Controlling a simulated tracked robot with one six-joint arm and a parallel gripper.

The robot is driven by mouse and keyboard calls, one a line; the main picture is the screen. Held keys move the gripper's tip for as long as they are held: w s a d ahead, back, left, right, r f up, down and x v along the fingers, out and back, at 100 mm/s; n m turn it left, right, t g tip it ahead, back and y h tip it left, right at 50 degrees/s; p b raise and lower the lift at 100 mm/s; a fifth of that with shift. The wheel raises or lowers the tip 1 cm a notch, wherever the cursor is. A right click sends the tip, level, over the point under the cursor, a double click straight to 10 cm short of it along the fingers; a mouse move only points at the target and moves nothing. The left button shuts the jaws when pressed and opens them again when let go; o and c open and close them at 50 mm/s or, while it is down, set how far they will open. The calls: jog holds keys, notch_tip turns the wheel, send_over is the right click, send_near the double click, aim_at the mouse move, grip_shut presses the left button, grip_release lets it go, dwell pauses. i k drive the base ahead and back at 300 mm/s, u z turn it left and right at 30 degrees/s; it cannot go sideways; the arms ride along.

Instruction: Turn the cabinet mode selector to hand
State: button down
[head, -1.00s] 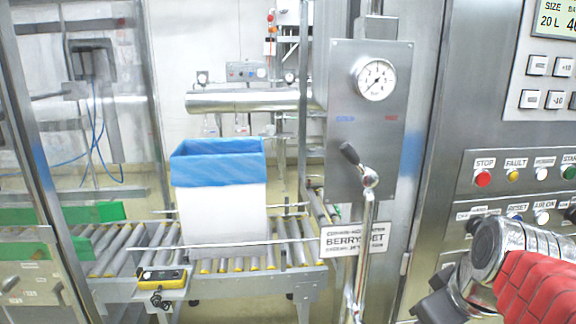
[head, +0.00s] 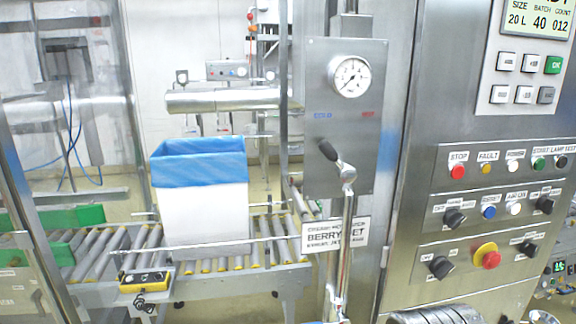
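The grey cabinet panel (head: 415,240) at the right carries several black rotary selectors. One selector (head: 455,217) is at the left of the middle row, and another (head: 545,204) is at its right end. Two more, a lower left selector (head: 441,266) and a lower right selector (head: 528,248), flank a red stop button (head: 487,255) on a yellow collar. Their labels are too small to read surely, so I cannot tell which is the mode selector or its setting. Only a rounded metal part of my arm shows at the bottom edge; my gripper is not visible.
A lever with a black handle (head: 328,150) stands on a pipe left of the cabinet, below a gauge (head: 349,76). A blue-lined white box (head: 200,205) stands on a roller conveyor (head: 275,250). Push buttons and lamps sit close around the selectors.

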aim_at(454, 218)
jog(key=z, duration=1.2)
